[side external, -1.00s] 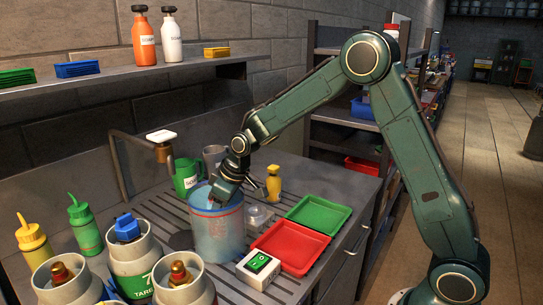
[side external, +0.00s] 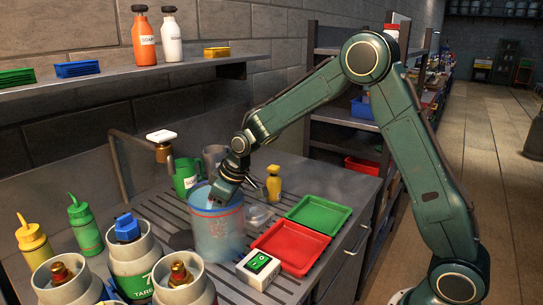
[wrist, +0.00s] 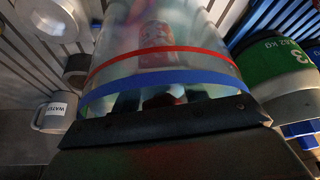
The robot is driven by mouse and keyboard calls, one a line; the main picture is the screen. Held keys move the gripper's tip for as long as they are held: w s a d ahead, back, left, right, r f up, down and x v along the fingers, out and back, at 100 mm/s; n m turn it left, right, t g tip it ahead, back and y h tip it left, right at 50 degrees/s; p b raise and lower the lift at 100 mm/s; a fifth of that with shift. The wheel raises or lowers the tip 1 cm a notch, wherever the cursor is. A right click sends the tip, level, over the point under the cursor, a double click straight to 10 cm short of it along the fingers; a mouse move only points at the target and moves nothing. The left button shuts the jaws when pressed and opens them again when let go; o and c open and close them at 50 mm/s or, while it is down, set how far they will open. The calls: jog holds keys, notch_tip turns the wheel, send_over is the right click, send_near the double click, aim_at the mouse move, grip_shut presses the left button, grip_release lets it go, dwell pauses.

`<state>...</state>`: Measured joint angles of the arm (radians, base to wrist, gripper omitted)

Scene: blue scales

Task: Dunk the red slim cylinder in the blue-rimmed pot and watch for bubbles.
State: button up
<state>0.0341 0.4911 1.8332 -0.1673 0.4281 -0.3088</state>
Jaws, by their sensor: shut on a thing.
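The clear blue-rimmed pot (side external: 218,238) stands on the grey slatted drainer. In the wrist view the pot (wrist: 205,32) shows a blue rim and a red line below it. My gripper (side external: 216,201) points down into the pot's mouth, its fingertips partly hidden by the rim. It is shut on the red slim cylinder (wrist: 157,42), which shows blurred through the pot wall in the wrist view, inside the pot. The cylinder's lower end and any bubbles cannot be made out.
A green tray (side external: 318,216), a red tray (side external: 291,248) and a white box with a green switch (side external: 258,268) lie right of the pot. A green mug (side external: 186,180) and a yellow bottle (side external: 273,185) stand behind. Gas-bottle-like containers (side external: 133,262) crowd the front left.

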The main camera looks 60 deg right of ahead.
jog(key=shift+s+d+f, duration=0.1)
jog(key=shift+s+f, duration=0.15)
jog(key=shift+f, duration=0.3)
jog(key=shift+w+r, duration=0.15)
jog(key=shift+r, duration=1.95)
notch_tip(320, 180, up, 15)
dwell(0.6)
jog(key=shift+r, duration=0.1)
